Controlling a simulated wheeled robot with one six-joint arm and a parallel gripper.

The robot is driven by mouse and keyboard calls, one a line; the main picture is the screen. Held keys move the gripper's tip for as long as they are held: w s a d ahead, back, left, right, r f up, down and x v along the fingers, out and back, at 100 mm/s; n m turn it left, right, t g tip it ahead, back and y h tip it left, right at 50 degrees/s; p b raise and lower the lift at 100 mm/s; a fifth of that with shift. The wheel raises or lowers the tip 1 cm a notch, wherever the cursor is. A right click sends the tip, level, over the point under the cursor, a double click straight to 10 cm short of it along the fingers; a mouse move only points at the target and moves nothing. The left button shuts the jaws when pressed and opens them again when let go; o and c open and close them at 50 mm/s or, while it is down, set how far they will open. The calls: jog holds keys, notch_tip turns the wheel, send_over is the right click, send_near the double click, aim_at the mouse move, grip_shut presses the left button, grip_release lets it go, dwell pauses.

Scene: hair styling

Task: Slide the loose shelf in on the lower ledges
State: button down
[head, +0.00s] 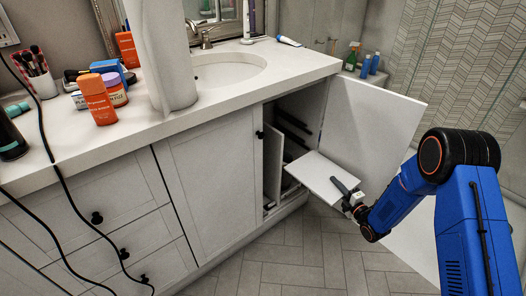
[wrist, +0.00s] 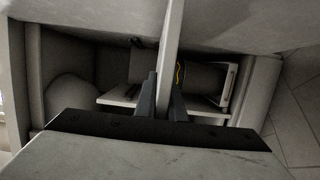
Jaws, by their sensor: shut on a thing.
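The loose shelf (head: 325,172) is a flat white board lying roughly level at the open cabinet's mouth. Its far end reaches the opening; whether it touches any ledge cannot be told. My gripper (head: 350,193) is shut on its near edge, outside the cabinet. In the wrist view the shelf (wrist: 172,40) shows edge-on as an upright strip between my two dark fingers (wrist: 162,100). Dark ledges (head: 290,124) run along the shadowed inside wall of the cabinet; the lower ones are partly hidden by the shelf.
The cabinet door (head: 370,125) stands open to the right of the shelf. A narrow white upright panel (head: 273,163) stands at the opening's left. A dark rounded object with a yellow mark (wrist: 195,76) sits inside the cabinet. The tiled floor (head: 300,250) in front is clear.

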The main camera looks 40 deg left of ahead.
aim_at(316, 169)
jog(key=shift+w+a, duration=0.3)
jog(key=shift+a, duration=1.5)
jog(key=shift+w+a, duration=0.25)
jog(key=shift+a, duration=1.55)
jog(key=shift+w+a, duration=0.3)
jog(key=shift+a, duration=1.5)
jog(key=shift+a, duration=0.15)
jog(key=w+a, duration=0.3)
jog(key=a, duration=1.6)
jog(key=shift+a, duration=0.2)
dwell(1.3)
